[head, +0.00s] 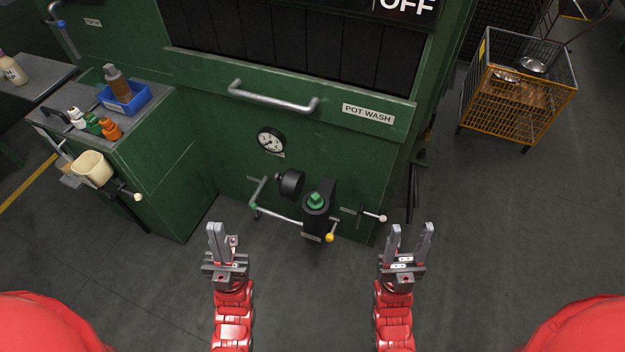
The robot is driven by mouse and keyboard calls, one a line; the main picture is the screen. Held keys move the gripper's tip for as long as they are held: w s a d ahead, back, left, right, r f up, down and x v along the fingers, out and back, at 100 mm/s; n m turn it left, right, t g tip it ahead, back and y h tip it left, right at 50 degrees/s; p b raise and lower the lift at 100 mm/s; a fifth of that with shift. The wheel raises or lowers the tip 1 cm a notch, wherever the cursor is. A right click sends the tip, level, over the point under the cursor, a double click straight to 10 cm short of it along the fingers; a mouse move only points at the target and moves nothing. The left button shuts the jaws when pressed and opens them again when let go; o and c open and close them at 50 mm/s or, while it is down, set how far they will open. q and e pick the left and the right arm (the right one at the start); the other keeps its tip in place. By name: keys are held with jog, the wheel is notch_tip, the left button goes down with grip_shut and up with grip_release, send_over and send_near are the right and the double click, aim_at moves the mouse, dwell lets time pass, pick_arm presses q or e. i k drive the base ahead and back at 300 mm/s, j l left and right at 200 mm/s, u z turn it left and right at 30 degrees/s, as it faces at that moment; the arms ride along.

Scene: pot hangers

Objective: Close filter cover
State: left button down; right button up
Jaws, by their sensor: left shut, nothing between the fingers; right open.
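A black filter housing (317,222) stands low at the front of the green pot wash machine, with a green piece (315,199) at its top. A round black filter cover (291,183) is tilted up at the housing's upper left, off its top. My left gripper (216,228) is shut and empty, left of and nearer than the housing, apart from it. My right gripper (411,229) is open and empty, to the right of the housing, also apart from it.
A pipe (280,216) with a yellow knob (330,238) runs by the housing. A lever with a white knob (382,218) sits to its right. A gauge (271,141) and a bar handle (273,98) are above. A side bench (150,128) stands left, a wire cart (515,95) right.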

aim_at(292, 182)
jog(key=j+z, duration=0.95)
jog(key=j, duration=0.4)
jog(key=k+j+z, duration=0.1)
jog(key=j, duration=0.3)
jog(key=k+j, duration=0.15)
jog(key=j, duration=0.2)
jog(key=k+j+z, duration=0.1)
jog(key=j, duration=0.3)
jog(key=k+j, duration=0.1)
jog(key=j, duration=0.3)
jog(key=k, duration=0.6)
jog(key=i+l, duration=0.4)
jog(key=i+l+z, duration=0.1)
jog(key=i+l, duration=0.25)
jog(key=i, duration=0.25)
